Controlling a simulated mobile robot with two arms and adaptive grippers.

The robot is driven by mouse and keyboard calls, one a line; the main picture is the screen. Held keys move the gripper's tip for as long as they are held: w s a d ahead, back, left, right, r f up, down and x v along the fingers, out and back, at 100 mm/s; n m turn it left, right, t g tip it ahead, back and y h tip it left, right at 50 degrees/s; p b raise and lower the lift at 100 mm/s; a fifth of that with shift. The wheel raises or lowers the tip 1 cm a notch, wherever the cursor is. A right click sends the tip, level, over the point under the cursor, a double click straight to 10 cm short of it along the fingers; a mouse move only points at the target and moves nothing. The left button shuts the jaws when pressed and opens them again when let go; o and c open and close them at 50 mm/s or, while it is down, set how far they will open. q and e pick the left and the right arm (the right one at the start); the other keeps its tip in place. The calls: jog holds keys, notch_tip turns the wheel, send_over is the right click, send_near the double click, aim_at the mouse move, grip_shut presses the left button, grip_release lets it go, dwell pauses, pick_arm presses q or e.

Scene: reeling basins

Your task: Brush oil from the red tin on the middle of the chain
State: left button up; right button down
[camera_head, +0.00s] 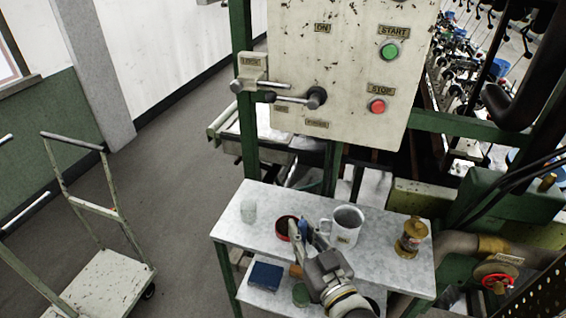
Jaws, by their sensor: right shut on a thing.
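The red tin (287,228) stands on the grey-topped upper shelf of a small table, its dark inside open upward. My right gripper (301,228) reaches in from the lower right, with its fingertips at the tin's right rim. It is shut on a slim thing, taken to be the brush; the fingers hide most of it, and I cannot tell whether its tip is in the tin. I cannot make out the chain. My left gripper is not in view.
A control panel (345,65) with a lever rises behind. A cart (105,285) stands left.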

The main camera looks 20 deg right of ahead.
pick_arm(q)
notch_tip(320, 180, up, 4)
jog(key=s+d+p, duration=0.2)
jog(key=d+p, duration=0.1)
pick_arm(e)
jog(key=w+d+r+y, duration=0.1)
jog(key=w+r, duration=0.5)
jog(key=w, duration=0.6)
pick_arm(q)
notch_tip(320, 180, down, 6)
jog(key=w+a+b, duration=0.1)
jog(key=b, duration=0.5)
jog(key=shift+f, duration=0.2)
pick_arm(e)
jog(key=shift+n, duration=0.4)
notch_tip(320, 180, down, 6)
jog(key=shift+r, duration=0.2)
pick_arm(q)
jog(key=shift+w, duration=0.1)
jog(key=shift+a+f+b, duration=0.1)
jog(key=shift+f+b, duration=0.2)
jog(key=shift+b, duration=0.2)
pick_arm(e)
jog(key=shift+f, duration=0.6)
